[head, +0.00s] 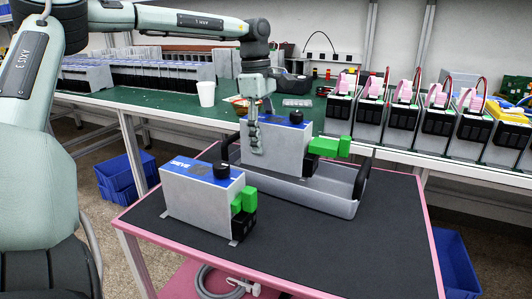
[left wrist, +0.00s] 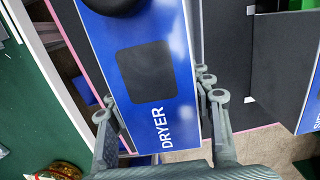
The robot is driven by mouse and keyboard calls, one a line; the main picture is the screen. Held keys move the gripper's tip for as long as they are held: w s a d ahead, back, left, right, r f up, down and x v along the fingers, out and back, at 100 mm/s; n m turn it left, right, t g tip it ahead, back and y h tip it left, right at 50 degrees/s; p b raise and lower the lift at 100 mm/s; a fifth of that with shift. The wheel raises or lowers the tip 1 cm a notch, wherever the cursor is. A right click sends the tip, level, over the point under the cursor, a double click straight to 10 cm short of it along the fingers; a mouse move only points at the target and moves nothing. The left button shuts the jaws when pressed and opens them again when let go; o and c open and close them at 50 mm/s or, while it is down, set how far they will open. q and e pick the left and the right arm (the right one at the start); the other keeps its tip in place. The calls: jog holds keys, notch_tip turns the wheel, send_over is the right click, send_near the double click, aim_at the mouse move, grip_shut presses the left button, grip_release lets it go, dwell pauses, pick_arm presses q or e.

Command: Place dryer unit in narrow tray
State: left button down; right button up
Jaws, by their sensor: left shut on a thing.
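The dryer unit (head: 272,150) is a grey box with a blue top, a black knob and green connectors at its right end. Its blue top, marked DRYER, fills the middle of the left wrist view (left wrist: 155,70). My left gripper (head: 254,138) is shut on its sides near the left end, one finger on each side. The narrow tray (head: 320,200) is grey with black handles at both ends. The dryer unit stands upright, lined up over the tray; whether it touches the tray floor is hidden by the near wall. My right gripper is not in view.
A similar blue-topped unit (head: 198,195) stands on the dark cart top (head: 350,245) in front of the tray. The cart's front right is clear. Behind, a green bench (head: 150,100) holds a white cup (head: 206,93) and several units. Blue bins (head: 125,175) stand below.

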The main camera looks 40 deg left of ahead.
aim_at(264, 150)
pick_arm(q)
notch_tip(264, 150, down, 3)
jog(key=shift+f, duration=0.3)
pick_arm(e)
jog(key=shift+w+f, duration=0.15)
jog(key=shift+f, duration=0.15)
pick_arm(q)
jog(key=shift+f, duration=0.15)
